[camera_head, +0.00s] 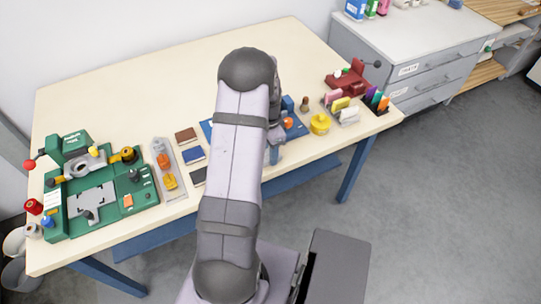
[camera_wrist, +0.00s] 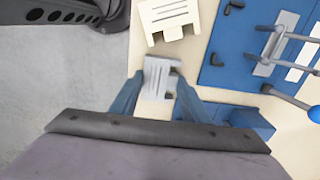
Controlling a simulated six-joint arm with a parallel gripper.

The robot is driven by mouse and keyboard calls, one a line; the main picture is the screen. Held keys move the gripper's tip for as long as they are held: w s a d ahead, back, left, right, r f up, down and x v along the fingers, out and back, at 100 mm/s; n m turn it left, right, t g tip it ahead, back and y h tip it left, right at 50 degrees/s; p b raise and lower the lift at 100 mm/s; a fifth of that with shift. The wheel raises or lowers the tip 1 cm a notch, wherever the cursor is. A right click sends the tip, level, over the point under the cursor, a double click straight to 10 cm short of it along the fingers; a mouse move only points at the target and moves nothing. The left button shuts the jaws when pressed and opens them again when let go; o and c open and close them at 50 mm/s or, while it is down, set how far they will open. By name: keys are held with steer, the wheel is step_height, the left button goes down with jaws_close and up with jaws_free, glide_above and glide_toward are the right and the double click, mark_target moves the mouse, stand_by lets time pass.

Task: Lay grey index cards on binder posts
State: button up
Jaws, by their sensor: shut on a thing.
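In the wrist view, my gripper (camera_wrist: 159,84) is shut on a grey index card (camera_wrist: 157,72), a small flat piece with slot-like lines and notched edges. One blue finger stands on each side of it. A blue board (camera_wrist: 222,48) lies to the right, with a grey bar and handle (camera_wrist: 272,45), pale strips and small black corner pieces. I cannot make out binder posts for certain. In the head view, my arm hides most of the blue board (camera_head: 207,128), and the gripper (camera_head: 274,157) shows only partly at the front table edge; the card is not visible there.
A cream slotted piece (camera_wrist: 168,14) lies just beyond the held card. A blue block (camera_wrist: 245,119) is right of the fingers. A yellow round piece (camera_head: 320,124) and coloured card holders (camera_head: 340,104) stand right. A green fixture (camera_head: 100,190) and grey tray (camera_head: 168,168) stand left.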

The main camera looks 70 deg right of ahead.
steer(key=shift+r+p, duration=2.6)
steer(key=shift+r, duration=1.05)
steer(key=w+d, duration=0.2)
steer(key=w, duration=1.1)
steer(key=shift+w, duration=0.25)
steer(key=shift+f, duration=0.15)
steer(key=shift+f+b, duration=2.05)
steer(key=shift+f, duration=0.7)
steer(key=shift+f+b, duration=0.45)
steer(key=shift+f, duration=0.2)
steer(key=o, duration=0.7)
